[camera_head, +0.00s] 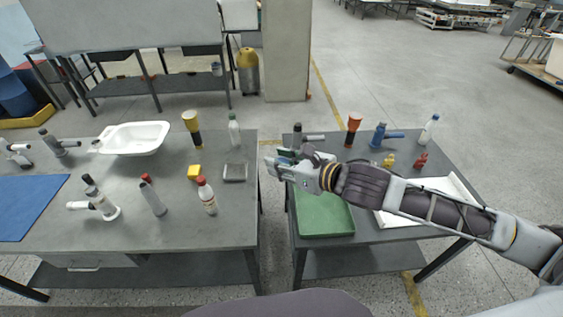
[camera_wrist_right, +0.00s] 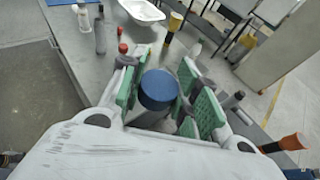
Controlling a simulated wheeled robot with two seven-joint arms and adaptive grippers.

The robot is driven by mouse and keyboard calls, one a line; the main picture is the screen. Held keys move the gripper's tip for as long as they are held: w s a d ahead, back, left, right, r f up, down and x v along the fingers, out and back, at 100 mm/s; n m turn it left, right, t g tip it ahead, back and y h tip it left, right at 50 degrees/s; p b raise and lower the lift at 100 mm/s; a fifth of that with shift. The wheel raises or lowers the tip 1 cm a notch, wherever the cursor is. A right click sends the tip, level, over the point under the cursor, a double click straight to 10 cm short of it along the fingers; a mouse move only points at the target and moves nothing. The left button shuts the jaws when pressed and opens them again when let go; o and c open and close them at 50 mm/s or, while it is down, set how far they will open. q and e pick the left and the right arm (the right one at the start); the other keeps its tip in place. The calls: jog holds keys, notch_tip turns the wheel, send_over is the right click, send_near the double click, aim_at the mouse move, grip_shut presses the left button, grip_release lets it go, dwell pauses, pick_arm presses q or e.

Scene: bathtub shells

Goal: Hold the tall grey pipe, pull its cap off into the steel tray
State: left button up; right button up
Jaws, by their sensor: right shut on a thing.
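My right gripper (camera_head: 279,164) is above the left edge of the right table. In the wrist view its green-padded fingers (camera_wrist_right: 158,95) are shut on a cylinder with a round blue top (camera_wrist_right: 158,88) and grey below. Its lower part is hidden, so I cannot tell whether it is the tall grey pipe. A small grey steel tray (camera_head: 234,180) lies near that table's right edge. My left gripper is not in view.
A green tray (camera_head: 325,222) lies under my right arm. The left table holds a white tub (camera_head: 133,138), a yellow block (camera_head: 194,172), a red-capped bottle (camera_head: 207,197) and a blue mat (camera_head: 25,205). A gap separates the tables.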

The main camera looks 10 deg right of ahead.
jog(key=shift+w+a, duration=0.1)
jog(key=w+a+r+m+t+h, duration=0.3)
jog(key=w+a+r+m+h, duration=0.2)
jog(key=m+h, duration=0.3)
jog(key=shift+w+a+r+h, duration=0.4)
jog(key=shift+w+a+h, duration=0.1)
jog(key=shift+w+a, duration=0.35)
dwell(1.0)
jog(key=shift+w, duration=0.1)
jog(key=shift+r, duration=0.1)
